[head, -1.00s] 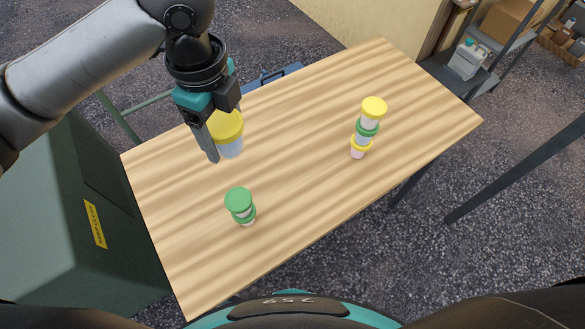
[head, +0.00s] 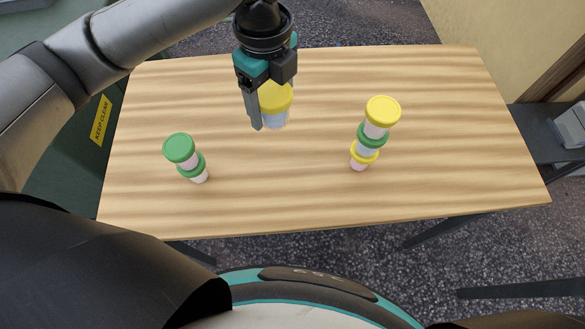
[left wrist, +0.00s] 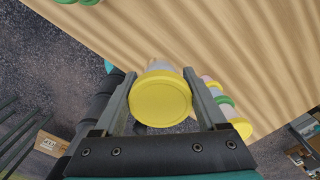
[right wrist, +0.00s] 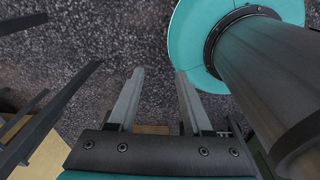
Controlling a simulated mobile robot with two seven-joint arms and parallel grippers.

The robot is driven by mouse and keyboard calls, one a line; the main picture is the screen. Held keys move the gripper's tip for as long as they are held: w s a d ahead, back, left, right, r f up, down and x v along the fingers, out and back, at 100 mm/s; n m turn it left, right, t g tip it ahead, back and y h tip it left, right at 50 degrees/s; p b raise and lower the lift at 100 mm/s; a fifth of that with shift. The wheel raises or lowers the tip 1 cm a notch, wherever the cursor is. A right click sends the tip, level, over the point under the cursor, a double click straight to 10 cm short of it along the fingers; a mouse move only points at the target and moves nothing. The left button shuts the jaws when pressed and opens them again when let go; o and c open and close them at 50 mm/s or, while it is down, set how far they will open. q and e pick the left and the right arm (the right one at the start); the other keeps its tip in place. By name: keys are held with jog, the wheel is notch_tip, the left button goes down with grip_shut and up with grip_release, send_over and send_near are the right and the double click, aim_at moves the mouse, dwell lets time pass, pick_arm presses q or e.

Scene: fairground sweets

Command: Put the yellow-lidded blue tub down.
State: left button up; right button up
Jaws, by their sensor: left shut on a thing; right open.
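The yellow-lidded blue tub (head: 277,97) has a yellow lid and a pale bluish body. My left gripper (head: 268,112) is shut on it, one finger on each side, and holds it upright over the back middle of the table. I cannot tell whether its base touches the wood. In the left wrist view its lid (left wrist: 160,98) sits between the two fingers (left wrist: 160,88). My right gripper (right wrist: 159,75) is open and empty, with dark ground behind it; it does not show in the head view.
On the wooden table (head: 300,195), a stack of three tubs (head: 382,110) with yellow, green and yellow lids stands to the right. A shorter stack with green lids (head: 180,148) stands to the left. Bare wood lies around the held tub and between the stacks.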

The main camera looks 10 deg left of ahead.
pick_arm(q)
notch_tip(320, 180, down, 15)
jog(key=b, duration=0.3)
jog(key=shift+a, duration=0.1)
jog(key=shift+f, duration=0.85)
notch_tip(320, 180, down, 3)
jog(key=shift+r+b, duration=0.2)
jog(key=shift+b, duration=0.35)
jog(key=shift+f, duration=0.4)
jog(key=shift+f, duration=0.1)
jog(key=o, duration=1.3)
notch_tip(320, 180, up, 12)
jog(key=p, duration=0.2)
jog(key=shift+p, duration=0.3)
